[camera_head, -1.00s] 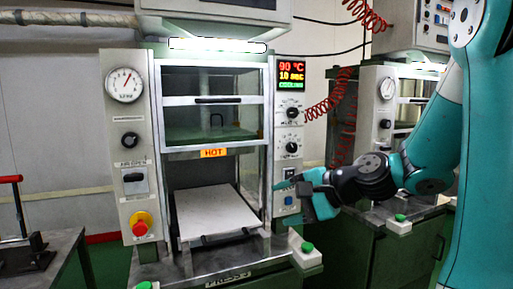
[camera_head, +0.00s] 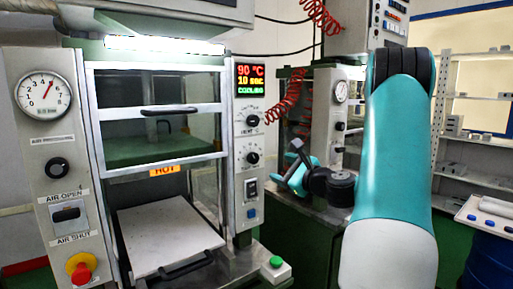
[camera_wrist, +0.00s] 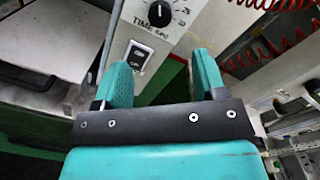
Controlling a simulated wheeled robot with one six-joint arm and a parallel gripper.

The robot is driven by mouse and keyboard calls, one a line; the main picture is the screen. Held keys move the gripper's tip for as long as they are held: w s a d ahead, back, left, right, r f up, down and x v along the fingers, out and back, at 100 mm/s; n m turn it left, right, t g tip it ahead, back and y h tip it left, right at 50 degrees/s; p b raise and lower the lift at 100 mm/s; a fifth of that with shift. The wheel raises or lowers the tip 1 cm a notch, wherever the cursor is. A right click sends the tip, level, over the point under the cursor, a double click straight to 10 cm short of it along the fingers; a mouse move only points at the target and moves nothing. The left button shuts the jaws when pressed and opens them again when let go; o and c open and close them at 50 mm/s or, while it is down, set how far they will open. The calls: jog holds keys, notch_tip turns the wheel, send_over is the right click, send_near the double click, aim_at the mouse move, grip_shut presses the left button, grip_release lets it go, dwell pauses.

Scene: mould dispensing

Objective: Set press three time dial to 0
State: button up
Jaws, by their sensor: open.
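The press (camera_head: 228,150) fills the left of the head view. The time dial (camera_head: 252,158) is a black knob, the lower of two on its right panel. In the wrist view the time dial (camera_wrist: 160,13) shows at the top edge, with a white mark pointing roughly up; its upper scale is cut off. The display (camera_head: 250,79) reads 90 °C and 10 sec. My gripper (camera_head: 291,163) is right of the panel, apart from the dial. In the wrist view my gripper (camera_wrist: 161,72) has its teal fingers apart with nothing between them.
Below the time dial is a black rocker switch (camera_wrist: 136,57). The heat dial (camera_head: 252,120) is just above it. The press's open tray (camera_head: 165,235) juts forward at lower left. A second press (camera_head: 325,110) stands behind my arm. Red coiled hoses (camera_head: 284,100) hang between them.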

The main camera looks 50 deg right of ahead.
aim_at(255, 158)
jog(key=w+p, duration=0.2)
jog(key=w, duration=0.1)
jog(key=w+d+p, duration=0.1)
jog(key=w+p, duration=0.1)
jog(key=w, duration=0.2)
jog(key=w+d+p, duration=0.1)
jog(key=w+p, duration=0.1)
jog(key=w, duration=0.1)
jog(key=shift+w+d+r, duration=0.1)
jog(key=shift+w, duration=0.25)
jog(key=shift+w+d+p, duration=0.1)
jog(key=shift+w+p, duration=0.25)
jog(key=shift+w, duration=0.1)
jog(key=c, duration=0.9)
